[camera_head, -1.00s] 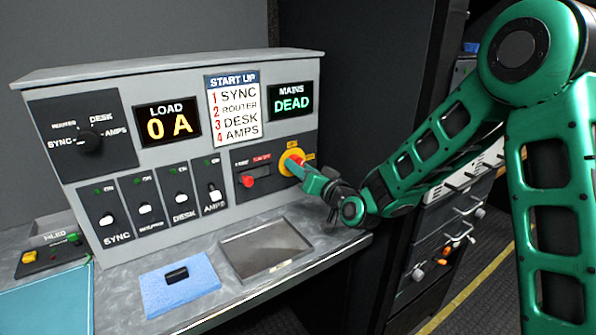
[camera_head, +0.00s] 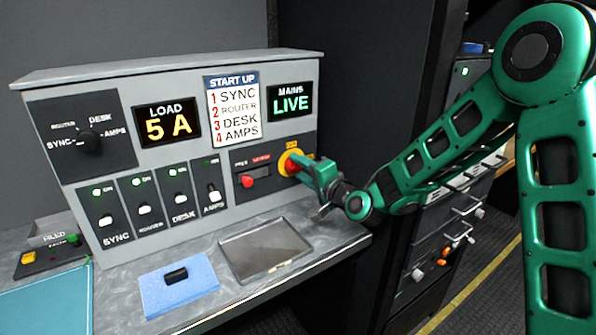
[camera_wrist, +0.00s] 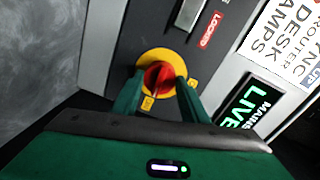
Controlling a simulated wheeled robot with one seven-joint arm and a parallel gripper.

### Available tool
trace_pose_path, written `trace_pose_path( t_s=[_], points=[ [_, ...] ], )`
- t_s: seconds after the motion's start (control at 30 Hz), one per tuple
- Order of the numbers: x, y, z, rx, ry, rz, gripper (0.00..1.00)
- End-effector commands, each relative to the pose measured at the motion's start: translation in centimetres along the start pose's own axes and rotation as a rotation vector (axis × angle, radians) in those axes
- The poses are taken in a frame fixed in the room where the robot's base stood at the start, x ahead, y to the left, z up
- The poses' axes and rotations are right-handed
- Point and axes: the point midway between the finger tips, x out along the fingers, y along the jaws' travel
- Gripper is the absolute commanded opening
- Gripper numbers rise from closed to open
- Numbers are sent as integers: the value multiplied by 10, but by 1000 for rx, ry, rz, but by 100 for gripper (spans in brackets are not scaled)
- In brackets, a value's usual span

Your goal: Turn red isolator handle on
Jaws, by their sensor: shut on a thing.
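The red isolator handle (camera_wrist: 158,77) sits on a round yellow plate (camera_wrist: 146,57) on the console's front panel. In the head view the handle (camera_head: 292,167) is partly hidden by my gripper. My gripper (camera_wrist: 158,88) reaches it from the front right, with its two green fingers shut on the handle, one on each side. It also shows in the head view (camera_head: 301,169). The mains display (camera_head: 291,102) reads LIVE in green and the load display (camera_head: 167,121) reads 5 A.
A red switch (camera_head: 249,181) sits left of the isolator. Several toggle switches line the lower left panel, with lit green lamps by SYNC, ROUTER and DESK. A grey tray (camera_head: 264,251) and a blue pad (camera_head: 178,282) with a black block lie on the desk. A dark rack stands right.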

Motion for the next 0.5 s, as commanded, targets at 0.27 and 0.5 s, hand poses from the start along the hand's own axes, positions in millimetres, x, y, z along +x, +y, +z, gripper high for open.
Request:
trace_pose_path(
  t_s=[0.27, 0.5],
  points=[
    [-1, 6, -3, 65, 0, 10, 18],
    [-2, 6, -3, 76, -1, 11, 18]
  ],
)
